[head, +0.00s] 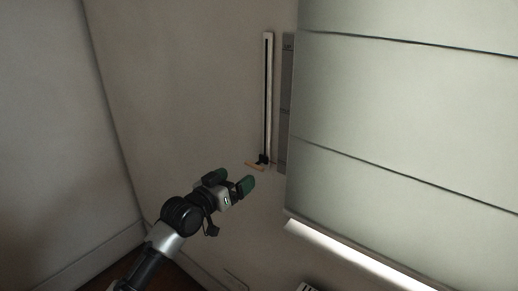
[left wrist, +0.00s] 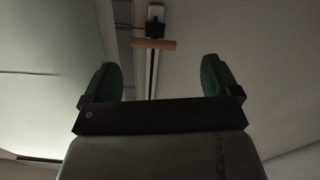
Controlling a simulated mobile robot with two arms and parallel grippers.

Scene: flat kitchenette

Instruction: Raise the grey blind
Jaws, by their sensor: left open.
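The grey blind (head: 400,100) hangs at the right of the head view, with a bright gap under its lower edge. A vertical slotted rail (head: 267,95) is on the wall to its left. A small slider with a wooden handle (head: 256,165) sits at the rail's lower end. My left gripper (head: 232,181) is just below and left of the handle, apart from it. In the left wrist view its green fingertips (left wrist: 160,80) are spread with nothing between them, and the wooden handle (left wrist: 154,44) shows beyond them. My right gripper is not in view.
A grey strip (head: 286,105) runs between the rail and the blind. The wall (head: 190,90) left of the rail is bare. A wall corner and a skirting board (head: 120,245) lie at lower left.

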